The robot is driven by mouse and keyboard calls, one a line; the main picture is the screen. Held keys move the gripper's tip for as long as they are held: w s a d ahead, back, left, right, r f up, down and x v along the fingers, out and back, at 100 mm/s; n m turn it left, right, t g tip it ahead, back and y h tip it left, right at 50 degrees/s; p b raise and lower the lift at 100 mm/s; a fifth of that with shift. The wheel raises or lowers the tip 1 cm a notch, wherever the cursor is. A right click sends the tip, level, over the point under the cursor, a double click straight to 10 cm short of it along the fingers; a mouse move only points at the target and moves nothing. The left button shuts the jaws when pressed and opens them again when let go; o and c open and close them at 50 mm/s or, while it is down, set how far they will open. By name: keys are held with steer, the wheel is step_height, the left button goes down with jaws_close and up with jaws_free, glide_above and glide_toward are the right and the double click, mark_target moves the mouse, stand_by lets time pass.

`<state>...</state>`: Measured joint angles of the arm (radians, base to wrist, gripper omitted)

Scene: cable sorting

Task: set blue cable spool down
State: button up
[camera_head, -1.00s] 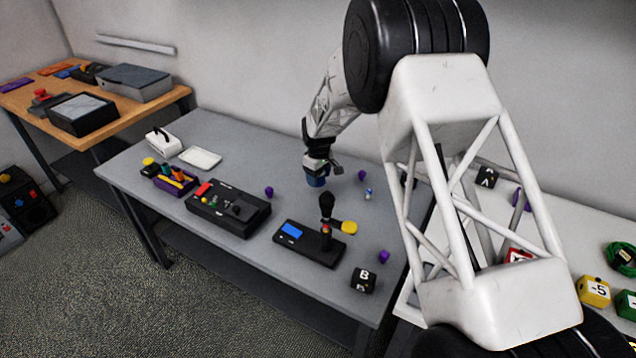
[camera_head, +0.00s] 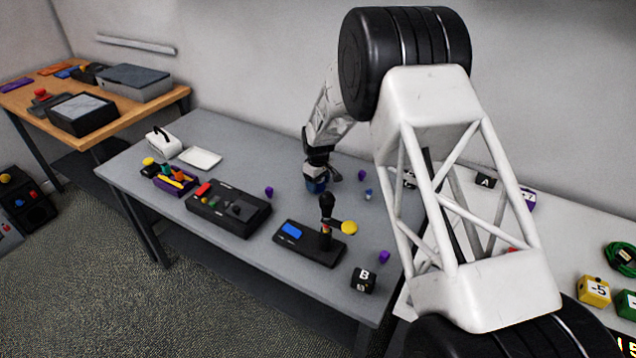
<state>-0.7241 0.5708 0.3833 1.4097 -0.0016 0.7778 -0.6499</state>
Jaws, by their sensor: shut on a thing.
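A joystick box (camera_head: 310,243) and a black button panel (camera_head: 229,208) stand in front. Small purple pieces (camera_head: 269,191) and a small blue-white item (camera_head: 368,194) lie around the spool.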

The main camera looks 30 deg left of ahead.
steer(key=shift+f, duration=0.15)
steer(key=o, duration=1)
step_height(320, 180, up, 12)
steer(key=shift+r, duration=0.15)
stand_by(0.6)
stand_by(0.3)
